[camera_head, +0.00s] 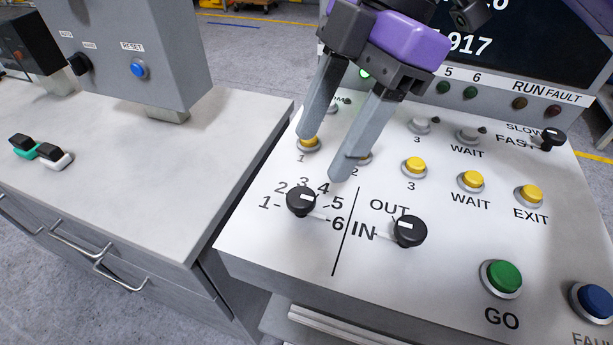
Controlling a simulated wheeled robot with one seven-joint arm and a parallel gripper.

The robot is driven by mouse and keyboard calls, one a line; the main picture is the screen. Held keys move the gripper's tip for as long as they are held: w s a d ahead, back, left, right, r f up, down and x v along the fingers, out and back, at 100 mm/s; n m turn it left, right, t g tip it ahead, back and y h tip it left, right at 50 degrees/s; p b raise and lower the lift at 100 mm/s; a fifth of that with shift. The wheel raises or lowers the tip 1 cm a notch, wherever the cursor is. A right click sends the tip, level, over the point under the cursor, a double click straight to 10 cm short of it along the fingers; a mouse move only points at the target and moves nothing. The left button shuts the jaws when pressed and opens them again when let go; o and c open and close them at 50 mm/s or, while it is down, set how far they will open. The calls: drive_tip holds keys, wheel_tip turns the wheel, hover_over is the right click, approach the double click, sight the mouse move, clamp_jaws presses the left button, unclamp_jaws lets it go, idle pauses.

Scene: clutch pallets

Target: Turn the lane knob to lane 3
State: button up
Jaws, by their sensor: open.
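The lane knob (301,200) is a round black knob on the sloped white panel, ringed by the numbers 1 to 6. A short white mark shows on its top, lying toward the right side. I cannot tell for sure which number it points at. My gripper (322,160) is open and empty, with its two grey fingers pointing down above the panel. It is up and slightly right of the lane knob and apart from it. The left fingertip is over the button marked 1, and the right fingertip partly hides the button marked 2.
A second black knob marked OUT/IN (410,231) stands right of the lane knob. Yellow buttons, such as button 3 (415,166), line the panel behind. A green GO button (501,278) is near the front. A grey cabinet (200,150) with a control box stands left, across a gap.

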sight(303, 195)
drive_tip(key=x, duration=0.7)
drive_tip(key=shift+w+d+f, duration=0.15)
drive_tip(key=shift+w+f, duration=0.05)
drive_tip(key=shift+f, duration=0.25)
drive_tip(key=shift+c, duration=0.2)
clamp_jaws()
